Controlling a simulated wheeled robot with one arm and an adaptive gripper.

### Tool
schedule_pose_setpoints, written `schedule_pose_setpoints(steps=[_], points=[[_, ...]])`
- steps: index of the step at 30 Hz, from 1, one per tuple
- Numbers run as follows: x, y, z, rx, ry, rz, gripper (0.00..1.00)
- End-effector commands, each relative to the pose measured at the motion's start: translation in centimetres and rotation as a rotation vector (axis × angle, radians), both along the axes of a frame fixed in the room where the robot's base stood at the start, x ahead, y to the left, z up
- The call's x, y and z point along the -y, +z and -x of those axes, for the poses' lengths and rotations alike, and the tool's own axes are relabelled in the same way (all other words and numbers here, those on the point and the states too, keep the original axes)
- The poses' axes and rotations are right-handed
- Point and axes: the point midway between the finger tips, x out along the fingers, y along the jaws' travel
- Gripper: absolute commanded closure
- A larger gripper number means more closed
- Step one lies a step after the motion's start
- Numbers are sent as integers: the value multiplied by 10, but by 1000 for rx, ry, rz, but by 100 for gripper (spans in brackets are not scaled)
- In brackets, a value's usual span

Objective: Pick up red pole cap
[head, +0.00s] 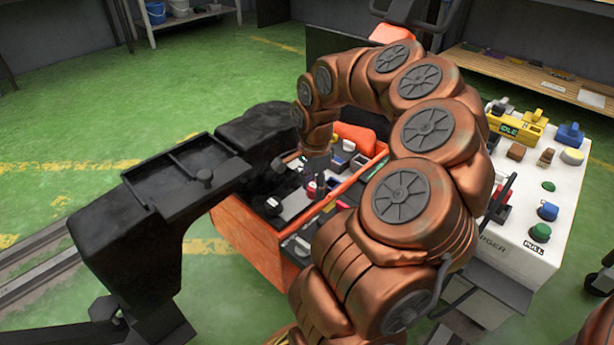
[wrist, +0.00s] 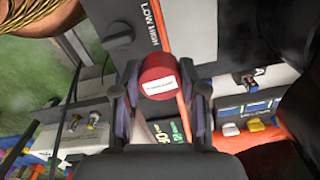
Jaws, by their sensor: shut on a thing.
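The red pole cap (wrist: 157,75), round with a white label on its face, sits between the two fingers of my gripper (wrist: 158,92) in the wrist view. The fingers press on it from both sides, so my gripper is shut on it. In the head view my gripper (head: 316,186) points down over the open orange box (head: 245,236).
A white charger cabinet (head: 528,262) with coloured knobs stands to the right of the orange box. A black bracket-like structure (head: 150,225) stands close on the left. A wooden shelf (head: 540,78) is behind. Green floor is free at the far left.

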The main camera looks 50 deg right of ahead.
Motion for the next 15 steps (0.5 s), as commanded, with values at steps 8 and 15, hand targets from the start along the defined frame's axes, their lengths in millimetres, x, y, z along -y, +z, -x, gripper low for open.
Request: schedule_pose_setpoints(steps=[8, 15], points=[[-15, 5, 43, -4, -3, -1, 76], [-26, 8, 70, -2, -2, 0, 76]])
